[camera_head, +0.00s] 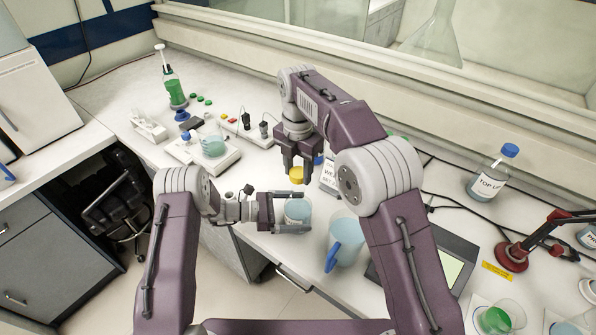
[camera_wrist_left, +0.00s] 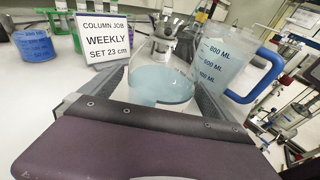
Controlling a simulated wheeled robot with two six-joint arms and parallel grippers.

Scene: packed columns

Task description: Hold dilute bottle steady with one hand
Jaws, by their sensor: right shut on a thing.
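The dilute bottle (camera_head: 298,215) is clear, with pale blue liquid, and stands near the front edge of the bench. My left gripper (camera_head: 290,212) has its fingers on either side of the bottle. The left wrist view shows the bottle (camera_wrist_left: 160,82) between both fingers; whether they press on it I cannot tell. My right gripper (camera_head: 297,166) points down just above the bottle, shut on a yellow cap (camera_head: 297,175). The bottle's neck is partly hidden by the grippers.
A blue-handled jug (camera_head: 347,243) stands close on the right of the bottle. A white sign (camera_head: 328,178) reading "weekly" stands behind. A beaker (camera_head: 213,146) stands at left.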

